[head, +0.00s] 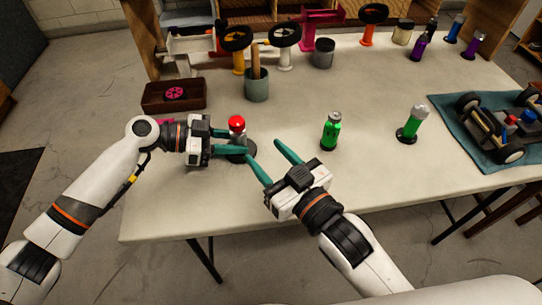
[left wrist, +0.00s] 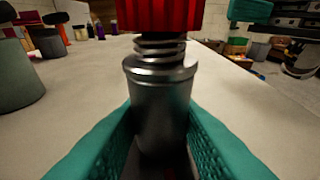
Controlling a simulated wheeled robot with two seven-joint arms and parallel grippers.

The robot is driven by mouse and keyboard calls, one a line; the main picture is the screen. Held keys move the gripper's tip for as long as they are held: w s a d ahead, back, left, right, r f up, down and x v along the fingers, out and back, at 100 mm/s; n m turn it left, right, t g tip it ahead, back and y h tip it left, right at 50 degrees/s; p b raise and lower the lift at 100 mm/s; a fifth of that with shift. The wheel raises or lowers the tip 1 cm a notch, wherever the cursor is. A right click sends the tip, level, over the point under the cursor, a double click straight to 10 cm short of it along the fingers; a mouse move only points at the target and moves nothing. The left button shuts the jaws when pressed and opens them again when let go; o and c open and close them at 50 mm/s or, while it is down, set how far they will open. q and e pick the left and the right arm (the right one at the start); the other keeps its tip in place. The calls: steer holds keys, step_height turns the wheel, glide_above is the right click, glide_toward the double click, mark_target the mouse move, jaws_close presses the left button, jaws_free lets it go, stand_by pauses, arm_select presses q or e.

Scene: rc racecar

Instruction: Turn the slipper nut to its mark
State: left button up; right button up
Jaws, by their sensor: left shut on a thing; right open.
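The slipper nut is a red knob (head: 236,123) on top of a small post with a dark round base (head: 242,156). In the left wrist view the red nut (left wrist: 160,14) is cut off at the top. Below it are a coiled spring (left wrist: 160,47) and a grey metal cylinder (left wrist: 160,95). My left gripper (head: 232,142) is shut on this metal cylinder, below the nut. My right gripper (head: 264,150) is open and empty, just right of the post, apart from the nut. I cannot make out a mark on the nut.
A racecar (head: 497,125) sits on a teal mat (head: 456,127). A brown tray (head: 158,98) and grey-green cup (head: 257,88) are behind. The front table area is clear.

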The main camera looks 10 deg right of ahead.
stand_by(0.3)
arm_select(q)
steer(key=o, duration=1)
steer(key=shift+a, duration=0.1)
steer(key=v, duration=1.2)
steer(key=shift+s, duration=0.1)
arm_select(e)
steer(key=shift+s, duration=0.15)
